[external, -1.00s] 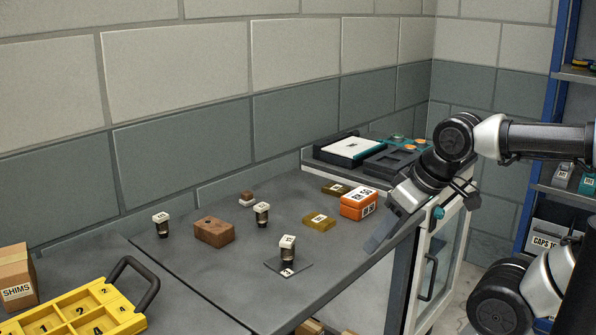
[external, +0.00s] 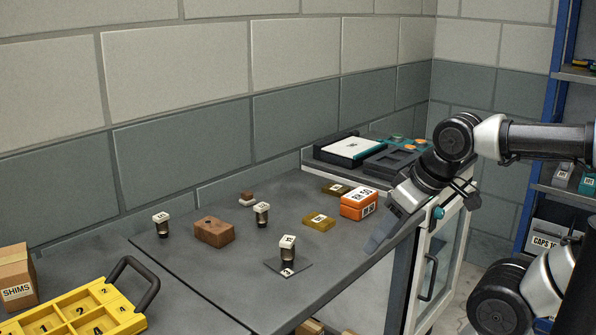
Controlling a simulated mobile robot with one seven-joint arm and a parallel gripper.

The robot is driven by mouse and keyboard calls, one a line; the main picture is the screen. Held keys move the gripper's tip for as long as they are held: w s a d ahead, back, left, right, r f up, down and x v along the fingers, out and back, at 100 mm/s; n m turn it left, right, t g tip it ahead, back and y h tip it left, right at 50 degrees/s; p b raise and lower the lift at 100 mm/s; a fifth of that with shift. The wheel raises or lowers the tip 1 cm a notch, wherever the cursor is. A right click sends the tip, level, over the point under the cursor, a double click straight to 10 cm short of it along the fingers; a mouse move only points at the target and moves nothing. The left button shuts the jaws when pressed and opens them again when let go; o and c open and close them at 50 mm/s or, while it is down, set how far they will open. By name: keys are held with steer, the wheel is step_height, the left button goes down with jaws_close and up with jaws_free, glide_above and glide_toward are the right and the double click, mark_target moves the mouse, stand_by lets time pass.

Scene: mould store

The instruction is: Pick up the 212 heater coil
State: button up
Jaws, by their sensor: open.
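Three small dark cylinders with white labelled tops stand upright on the grey table (external: 210,275): one at the left (external: 161,225), one in the middle (external: 262,215), and one at the front (external: 287,252) on a small dark plate (external: 291,268) with a label. They look like coils, but the numbers are too small to read, so I cannot tell which is 212. My gripper (external: 440,200) is open at the table's right end, tilted down, well to the right of all three cylinders. Its fingertips are hard to make out, and I see nothing held.
A brown block (external: 214,233) stands between the left and middle cylinders. Brass blocks (external: 319,222) and an orange box (external: 358,205) lie nearer my gripper. Behind are trays (external: 348,148). A yellow compartment tray (external: 75,312) and a SHIMS box (external: 16,275) stand at left.

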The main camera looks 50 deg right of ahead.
steer(key=w+r+g+p, duration=0.2)
steer(key=w+r+p, duration=0.6)
steer(key=w+r, duration=0.25)
steer(key=w+r+g+p, duration=0.1)
steer(key=w+r+p, duration=0.1)
steer(key=w+p, duration=0.35)
steer(key=w+r+g+p, duration=0.1)
steer(key=w+r+p, duration=0.2)
steer(key=w, duration=0.6)
steer(key=g+p, duration=0.2)
steer(key=p, duration=0.3)
glide_above(261, 206)
steer(key=f, duration=1.5)
steer(key=shift+s+a+f, duration=0.15)
steer(key=shift+s+f, duration=0.15)
steer(key=shift+w+d+f, duration=0.15)
steer(key=shift+w+f, duration=0.05)
steer(key=shift+f, duration=1.3)
steer(key=shift+w+d+f, duration=0.1)
steer(key=shift+w+f, duration=0.05)
steer(key=shift+f, duration=1.35)
steer(key=shift+c, duration=0.3)
steer(key=c, duration=1.1)
